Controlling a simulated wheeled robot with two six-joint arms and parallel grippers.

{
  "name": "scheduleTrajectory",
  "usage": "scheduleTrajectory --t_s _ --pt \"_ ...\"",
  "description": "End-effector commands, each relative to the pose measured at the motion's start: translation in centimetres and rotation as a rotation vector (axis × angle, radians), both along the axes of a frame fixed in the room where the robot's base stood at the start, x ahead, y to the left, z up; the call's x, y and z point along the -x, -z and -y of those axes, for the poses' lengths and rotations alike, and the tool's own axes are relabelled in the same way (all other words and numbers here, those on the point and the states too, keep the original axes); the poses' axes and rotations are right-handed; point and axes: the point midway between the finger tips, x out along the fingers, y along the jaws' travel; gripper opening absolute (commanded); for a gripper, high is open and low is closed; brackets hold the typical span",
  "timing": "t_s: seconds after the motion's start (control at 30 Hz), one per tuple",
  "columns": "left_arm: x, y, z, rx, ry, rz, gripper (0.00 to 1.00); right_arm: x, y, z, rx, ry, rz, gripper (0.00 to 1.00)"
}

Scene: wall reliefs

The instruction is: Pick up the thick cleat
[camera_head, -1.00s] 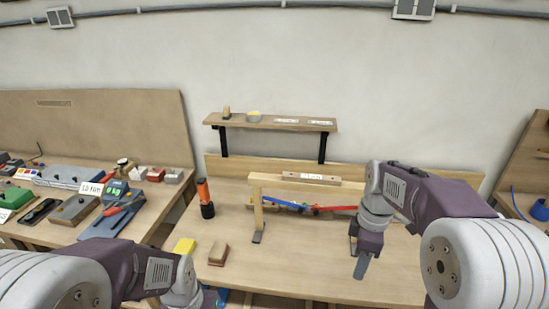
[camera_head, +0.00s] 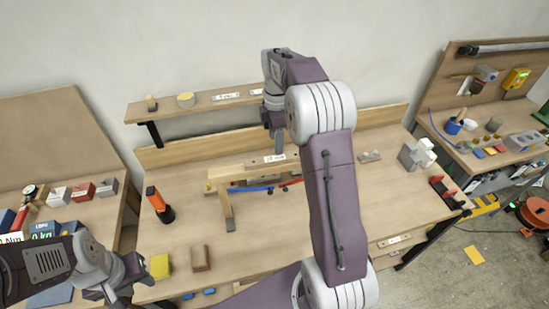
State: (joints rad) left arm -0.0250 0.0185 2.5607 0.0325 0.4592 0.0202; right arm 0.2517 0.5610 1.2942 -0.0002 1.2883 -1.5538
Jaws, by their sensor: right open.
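I cannot tell for sure which piece is the thick cleat. A pale wooden piece with raised parts (camera_head: 370,156) lies at the back of the bench, right of my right arm. A labelled wooden bar (camera_head: 275,158) sits behind the wooden stand. My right gripper (camera_head: 279,145) is open and points down near the shelf's right end, in front of the wall and above that bar. It appears empty. My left gripper (camera_head: 122,287) is low at the left, near the yellow block, and its fingers are unclear.
A wall shelf (camera_head: 205,107) carries a small block (camera_head: 151,103) and a round tin (camera_head: 186,100). The wooden stand (camera_head: 228,200), an orange-black torch (camera_head: 159,204), a yellow block (camera_head: 160,266) and a brown block (camera_head: 200,258) are on the bench (camera_head: 400,205). A white block (camera_head: 417,154) stands right.

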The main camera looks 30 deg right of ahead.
Motion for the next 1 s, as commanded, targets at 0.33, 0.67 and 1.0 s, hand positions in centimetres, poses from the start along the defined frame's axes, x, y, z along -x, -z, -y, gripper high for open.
scheduleTrajectory --t_s 0.33,0.67,1.0 --pt "0.0 -0.9 0.0 0.000 0.000 0.001 0.36 0.5 2.9 -0.3 -0.001 -0.001 -0.004 0.53" --pt "0.0 -1.6 0.0 0.000 0.000 0.001 0.36 0.7 6.7 -0.4 0.000 -0.001 0.001 0.53" --pt "0.0 -1.6 0.0 0.000 0.000 0.001 0.36 0.7 6.6 -0.4 0.001 0.000 0.002 0.00"
